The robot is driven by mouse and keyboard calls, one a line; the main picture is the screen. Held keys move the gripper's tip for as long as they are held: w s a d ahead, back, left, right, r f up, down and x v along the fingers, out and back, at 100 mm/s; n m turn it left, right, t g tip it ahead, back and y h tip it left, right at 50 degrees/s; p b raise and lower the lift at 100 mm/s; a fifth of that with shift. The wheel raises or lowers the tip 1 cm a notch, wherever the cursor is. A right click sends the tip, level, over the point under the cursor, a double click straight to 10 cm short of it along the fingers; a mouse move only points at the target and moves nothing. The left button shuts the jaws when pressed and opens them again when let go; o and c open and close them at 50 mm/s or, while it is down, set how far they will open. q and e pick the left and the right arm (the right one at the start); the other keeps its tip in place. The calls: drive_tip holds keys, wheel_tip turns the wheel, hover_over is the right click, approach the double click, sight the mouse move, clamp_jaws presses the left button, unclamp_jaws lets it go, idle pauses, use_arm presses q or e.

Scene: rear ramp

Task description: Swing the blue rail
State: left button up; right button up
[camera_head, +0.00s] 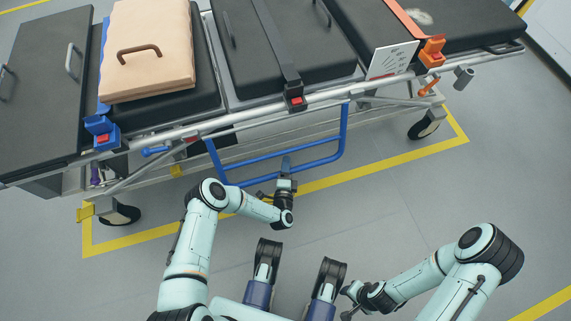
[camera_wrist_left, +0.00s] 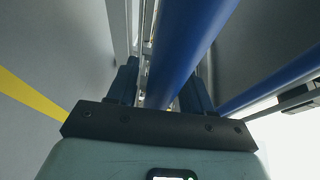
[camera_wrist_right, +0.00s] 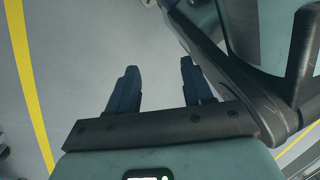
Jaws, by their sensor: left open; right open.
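The blue rail (camera_head: 318,162) is a U-shaped tube frame hanging low on the near side of the stretcher. My left gripper (camera_head: 286,166) is at the rail's lower bar, its fingers overlapping the bar. In the left wrist view the blue rail (camera_wrist_left: 185,50) runs lengthwise between the two open fingers, and I cannot tell whether they touch it. A second blue tube (camera_wrist_left: 275,82) shows to the right there. My right gripper is low in the head view, away from the rail. In the right wrist view the right gripper (camera_wrist_right: 155,78) is open and empty above the floor.
The stretcher's black padded top (camera_head: 285,60) carries a beige case (camera_head: 147,50). Buckled straps cross it, and a white card (camera_head: 393,60) hangs at its side. Wheels stand at both ends. A yellow floor line (camera_head: 400,160) runs around it. The grey floor to the right is clear.

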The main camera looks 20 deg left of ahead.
use_arm(q)
clamp_jaws()
drive_tip(key=s+p, duration=0.1)
drive_tip(key=p, duration=0.1)
drive_tip(key=s+d+g+p, duration=0.1)
drive_tip(key=p, duration=0.1)
drive_tip(key=shift+d+p, duration=0.25)
drive_tip(key=shift+p, duration=0.15)
drive_tip(key=shift+r, duration=0.1)
use_arm(e)
drive_tip(key=w+a+r+t, duration=0.1)
drive_tip(key=w+r+t, duration=0.2)
drive_tip(key=w+r, duration=0.4)
drive_tip(key=w, duration=0.2)
drive_tip(key=shift+w+a+r+n+t, duration=0.15)
drive_tip(key=shift+w+r+n+t, duration=0.15)
drive_tip(key=shift+w+r, duration=0.1)
use_arm(q)
drive_tip(key=shift+a, duration=0.1)
unclamp_jaws()
drive_tip(key=shift+r, duration=0.1)
drive_tip(key=shift+w, duration=0.1)
